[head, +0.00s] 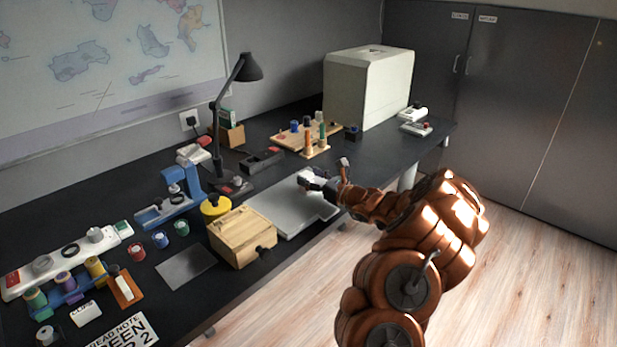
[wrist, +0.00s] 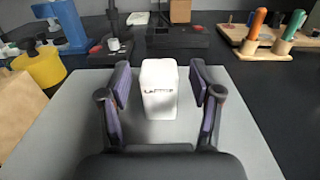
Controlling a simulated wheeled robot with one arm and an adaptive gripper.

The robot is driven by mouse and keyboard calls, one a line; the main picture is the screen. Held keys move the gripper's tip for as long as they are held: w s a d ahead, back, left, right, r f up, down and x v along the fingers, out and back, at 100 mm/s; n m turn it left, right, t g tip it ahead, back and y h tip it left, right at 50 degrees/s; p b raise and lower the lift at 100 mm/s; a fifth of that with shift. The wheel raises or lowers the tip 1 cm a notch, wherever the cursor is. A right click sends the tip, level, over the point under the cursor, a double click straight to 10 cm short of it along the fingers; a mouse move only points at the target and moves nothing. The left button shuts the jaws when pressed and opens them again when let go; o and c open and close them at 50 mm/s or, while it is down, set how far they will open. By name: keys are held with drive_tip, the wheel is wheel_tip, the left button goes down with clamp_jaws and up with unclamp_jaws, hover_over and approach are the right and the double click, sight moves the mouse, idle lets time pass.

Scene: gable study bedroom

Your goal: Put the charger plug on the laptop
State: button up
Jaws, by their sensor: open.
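A white block with small dark lettering, which looks like the charger plug (wrist: 159,92), stands upright on the flat grey laptop (wrist: 75,120) in the wrist view. My gripper (wrist: 160,86) is open, with one dark finger on each side of the plug. Gaps show between the plug and both fingers. In the head view the grey laptop (head: 285,218) lies at the front edge of the dark desk, with my gripper (head: 326,179) over its far right part. The plug is small there and partly hidden by the gripper.
A wooden box (head: 242,236) and a yellow tape roll (head: 215,205) stand left of the laptop. A black lamp (head: 216,140), a dark tray (head: 262,160) and a wooden tool holder (head: 316,151) stand behind. A large pale case (head: 360,90) is at the back right.

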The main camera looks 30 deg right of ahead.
drive_tip(key=v, duration=1)
drive_tip(key=shift+s, duration=0.4)
